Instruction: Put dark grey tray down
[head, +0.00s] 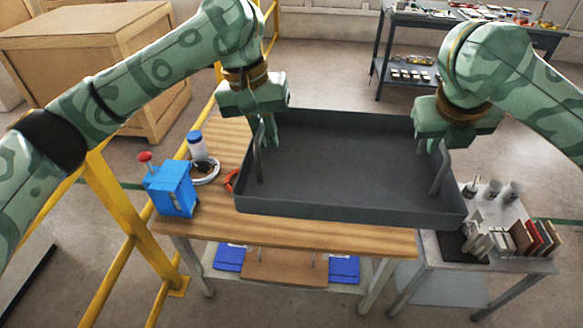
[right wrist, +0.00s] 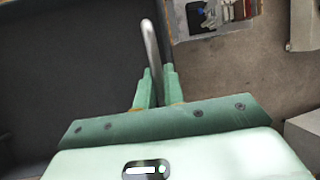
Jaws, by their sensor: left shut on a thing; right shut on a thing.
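The dark grey tray (head: 345,165) is wide, shallow and empty, over the wooden table (head: 330,233) in the head view. I cannot tell whether it touches the tabletop. Its right end reaches past the table's right edge. My left gripper (head: 268,140) is shut on the handle at the tray's left end. My right gripper (head: 438,148) is at the tray's right end. In the right wrist view, the fingers of that gripper (right wrist: 157,88) are shut on the metal handle (right wrist: 150,45), beside the tray's dark floor (right wrist: 70,70).
A blue box with a red knob (head: 172,190), a blue-capped bottle (head: 197,145) and a white cable coil (head: 206,170) are left of the tray. A side table (head: 500,268) with cups and books stands at right. Yellow railing (head: 120,195) runs along the left.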

